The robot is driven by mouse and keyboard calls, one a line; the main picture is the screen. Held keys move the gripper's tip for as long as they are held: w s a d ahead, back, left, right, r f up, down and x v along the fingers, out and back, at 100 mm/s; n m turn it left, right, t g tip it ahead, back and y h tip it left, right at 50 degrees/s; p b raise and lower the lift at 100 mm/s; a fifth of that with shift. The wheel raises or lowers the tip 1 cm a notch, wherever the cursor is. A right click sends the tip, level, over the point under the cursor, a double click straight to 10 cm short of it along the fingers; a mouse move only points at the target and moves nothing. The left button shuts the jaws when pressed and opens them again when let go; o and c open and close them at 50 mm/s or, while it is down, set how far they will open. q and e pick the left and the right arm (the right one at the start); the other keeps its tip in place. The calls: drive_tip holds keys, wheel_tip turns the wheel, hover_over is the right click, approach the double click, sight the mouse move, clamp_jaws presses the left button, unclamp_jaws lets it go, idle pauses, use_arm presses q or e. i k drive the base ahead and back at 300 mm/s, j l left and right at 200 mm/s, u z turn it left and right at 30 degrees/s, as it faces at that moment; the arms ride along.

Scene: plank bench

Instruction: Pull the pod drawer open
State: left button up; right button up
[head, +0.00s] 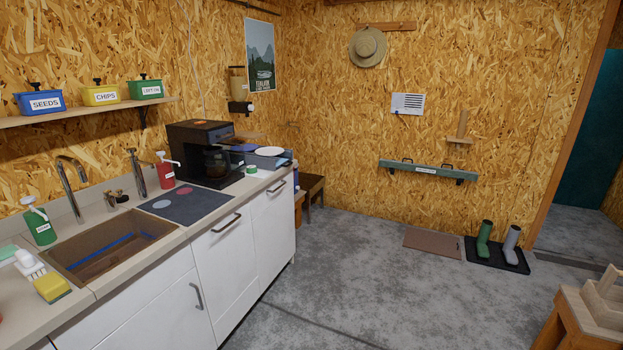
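I cannot pick out with certainty which part is the pod drawer. A black coffee machine (200,153) with a glass jug stands at the far part of the counter. Beside it on the right is a grey-blue box-like item (262,161) with a white round thing on top, too small to make out. The white cabinet fronts (228,262) below the counter have dark bar handles, and they look shut. Neither of my grippers shows in the head view.
The counter (85,297) runs along the left wall, with a sink (115,245), a dark mat (187,205), a red pump bottle (165,171) and a green bottle (40,223). The grey floor (350,270) is open. A wooden stool (575,320) stands at the lower right.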

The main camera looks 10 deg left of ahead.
sight(215, 136)
drive_tip(key=i+u, duration=0.5)
drive_tip(key=i+l+u, duration=0.25)
drive_tip(key=i+u, duration=0.25)
drive_tip(key=i+l+u, duration=0.35)
drive_tip(key=u, duration=0.15)
